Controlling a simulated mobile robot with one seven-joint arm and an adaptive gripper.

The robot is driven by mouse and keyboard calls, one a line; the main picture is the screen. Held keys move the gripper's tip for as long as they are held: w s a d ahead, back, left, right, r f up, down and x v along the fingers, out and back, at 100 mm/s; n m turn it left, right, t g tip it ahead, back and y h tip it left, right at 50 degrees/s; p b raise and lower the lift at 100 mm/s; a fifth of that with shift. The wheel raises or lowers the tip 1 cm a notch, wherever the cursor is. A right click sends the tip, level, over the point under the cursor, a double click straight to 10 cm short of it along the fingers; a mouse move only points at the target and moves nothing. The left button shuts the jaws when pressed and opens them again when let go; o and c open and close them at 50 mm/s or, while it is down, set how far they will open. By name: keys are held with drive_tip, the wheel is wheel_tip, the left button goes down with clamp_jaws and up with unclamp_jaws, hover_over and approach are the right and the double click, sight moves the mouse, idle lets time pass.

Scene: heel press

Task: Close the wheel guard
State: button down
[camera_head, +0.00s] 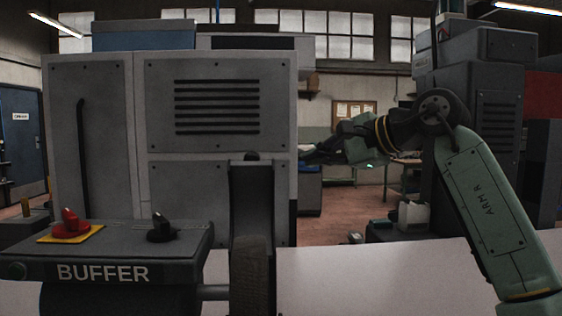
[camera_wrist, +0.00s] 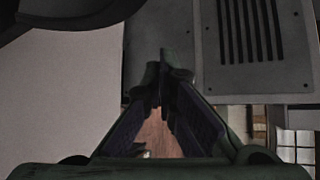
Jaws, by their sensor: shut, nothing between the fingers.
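The wheel guard (camera_head: 252,196) is a dark grey upright housing in the head view, standing above the brown wheel (camera_head: 253,275) at the right end of the buffer machine. The lower front of the wheel is uncovered. My gripper (camera_head: 306,157) is to the right of the guard and level with its top, apart from it in the picture; its distance in depth is hard to tell. In the wrist view my gripper (camera_wrist: 160,68) shows its dark fingers converging, shut and empty. A dark curved shape at that view's top left cannot be identified for sure.
The buffer housing (camera_head: 110,250) carries a red knob (camera_head: 70,224) on a yellow plate and a black knob (camera_head: 162,228). A large grey cabinet (camera_head: 200,105) with vent slots stands behind. The pale bench top (camera_head: 380,275) is clear right of the wheel.

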drive_tip(key=w+a+f+p, duration=0.1)
drive_tip(key=w+a+p, duration=0.2)
drive_tip(key=a, duration=0.5)
drive_tip(key=shift+w+a+f+p, duration=0.25)
drive_tip(key=shift+f+p, duration=0.15)
drive_tip(key=shift+p, duration=0.2)
drive_tip(key=shift+s+a+f+b, duration=0.1)
drive_tip(key=shift+a+b, duration=0.05)
drive_tip(key=shift+b, duration=0.4)
